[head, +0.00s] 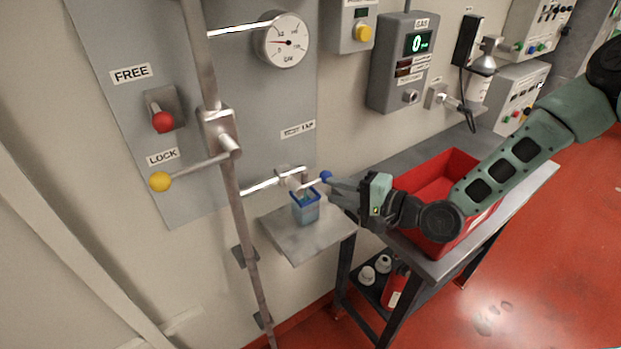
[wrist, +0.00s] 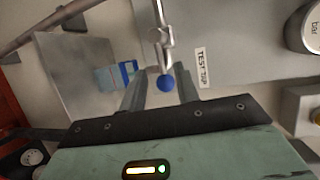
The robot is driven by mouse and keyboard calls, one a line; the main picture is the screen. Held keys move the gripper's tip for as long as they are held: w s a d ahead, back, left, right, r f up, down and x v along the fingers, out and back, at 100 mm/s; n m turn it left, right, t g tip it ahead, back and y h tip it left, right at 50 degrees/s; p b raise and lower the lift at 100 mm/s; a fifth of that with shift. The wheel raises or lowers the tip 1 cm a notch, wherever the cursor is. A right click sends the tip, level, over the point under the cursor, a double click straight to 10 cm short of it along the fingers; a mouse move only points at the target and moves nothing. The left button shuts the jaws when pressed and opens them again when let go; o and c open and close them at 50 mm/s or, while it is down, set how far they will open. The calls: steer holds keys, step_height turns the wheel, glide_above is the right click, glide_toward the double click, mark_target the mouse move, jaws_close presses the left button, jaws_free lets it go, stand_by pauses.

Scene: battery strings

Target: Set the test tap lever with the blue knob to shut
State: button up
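The test tap (head: 290,174) sits on the grey wall panel, at the end of a short pipe. Its lever ends in a blue knob (head: 326,176) and points out to the right in the head view. In the wrist view the blue knob (wrist: 166,83) lies between the two fingers of my gripper (wrist: 161,75), with visible gaps on both sides, so the gripper is open around it. In the head view my gripper (head: 335,187) reaches the knob from the right, and its fingers partly overlap there. The TEST TAP label (wrist: 203,67) is beside the tap.
A blue-rimmed clear cup (head: 306,208) stands under the tap on a metal shelf (head: 312,245). A red bin (head: 433,180) stands on the bench to the right. A vertical pipe with a yellow-knobbed lever (head: 160,181) and a red knob (head: 163,122) are left. A gauge (head: 283,40) is above.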

mark_target(310, 183)
steer(key=p+x, duration=0.2)
steer(key=x, duration=0.5)
steer(key=shift+w+a+f, duration=0.1)
steer(key=shift+w+a, duration=0.05)
steer(key=shift+a, duration=0.15)
steer(key=shift+c, duration=0.3)
jaws_close()
